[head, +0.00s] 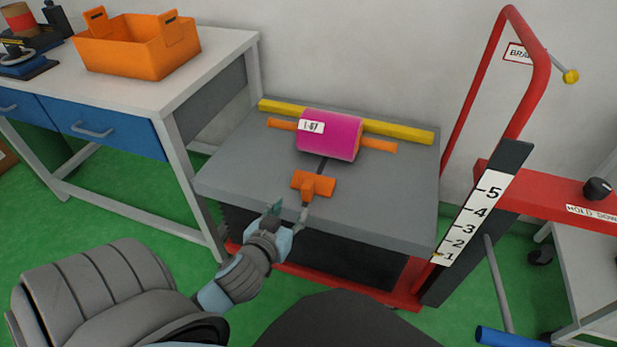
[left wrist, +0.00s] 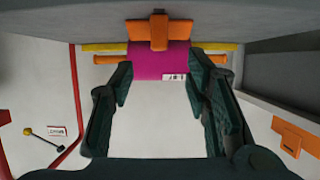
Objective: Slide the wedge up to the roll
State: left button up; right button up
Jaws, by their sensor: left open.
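The magenta roll (head: 329,135) has a white label and lies on the grey lift table top (head: 385,207), with an orange bar sticking out at both ends. The orange wedge (head: 314,184) sits in front of the roll, apart from it, over a dark slot in the top. My left gripper (head: 288,212) is open and empty, just in front of the wedge near the table's front edge. In the left wrist view the wedge (left wrist: 159,32) and roll (left wrist: 160,60) show beyond the spread fingers (left wrist: 163,88). My right gripper is not in view.
A yellow bar (head: 398,131) runs along the table's back edge behind the roll. A red handle frame (head: 535,90) and a numbered scale (head: 472,220) stand at the right. A workbench with an orange bin (head: 137,50) stands at the left.

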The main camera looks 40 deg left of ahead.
aim_at(305, 191)
pick_arm(q)
jog(key=b+x, duration=0.3)
jog(key=x, duration=0.6)
jog(key=shift+f, duration=0.1)
jog(key=b+x, duration=0.2)
jog(key=x, duration=0.2)
jog(key=shift+w+a, duration=0.1)
jog(key=shift+w, duration=0.3)
grip_shut()
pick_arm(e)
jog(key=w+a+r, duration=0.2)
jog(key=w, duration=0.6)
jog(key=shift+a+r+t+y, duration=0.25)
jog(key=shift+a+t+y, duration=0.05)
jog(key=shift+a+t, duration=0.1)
pick_arm(q)
jog(key=shift+a, duration=0.1)
